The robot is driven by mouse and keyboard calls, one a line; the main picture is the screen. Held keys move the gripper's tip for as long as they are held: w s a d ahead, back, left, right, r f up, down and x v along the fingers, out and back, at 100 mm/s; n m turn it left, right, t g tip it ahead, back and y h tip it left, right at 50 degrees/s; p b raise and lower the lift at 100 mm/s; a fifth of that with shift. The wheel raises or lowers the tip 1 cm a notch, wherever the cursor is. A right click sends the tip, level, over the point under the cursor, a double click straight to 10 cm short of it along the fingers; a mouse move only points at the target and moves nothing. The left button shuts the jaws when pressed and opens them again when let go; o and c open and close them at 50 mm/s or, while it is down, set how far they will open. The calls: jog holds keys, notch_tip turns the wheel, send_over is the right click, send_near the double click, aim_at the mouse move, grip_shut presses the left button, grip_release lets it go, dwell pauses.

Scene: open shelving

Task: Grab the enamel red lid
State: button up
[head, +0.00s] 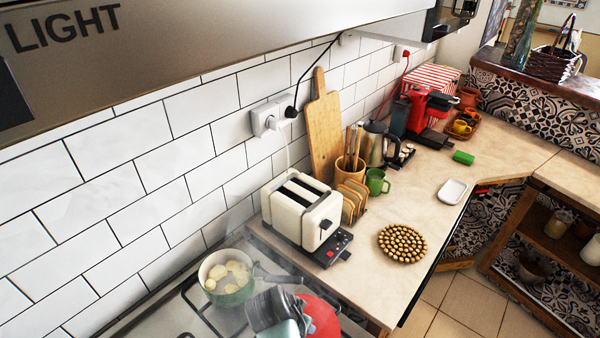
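The red enamel lid (322,318) lies at the bottom edge in the head view, on or over the right part of the stove. Only part of its red round surface shows. A dark grey ribbed part with a pale teal piece, which looks like the end of my arm with my gripper (276,318), stands just left of the lid and overlaps its left side in the picture. Its fingertips cannot be made out, so I cannot tell whether it touches the lid or is open.
A pot of potatoes (228,277) steams on the stove, with a dark handle toward the lid. A cream toaster (300,210) stands behind. A round beaded trivet (403,243) lies on the counter (395,285), which is bare around it. A range hood (200,35) hangs above.

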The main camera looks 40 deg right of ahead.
grip_shut()
dwell(1.1)
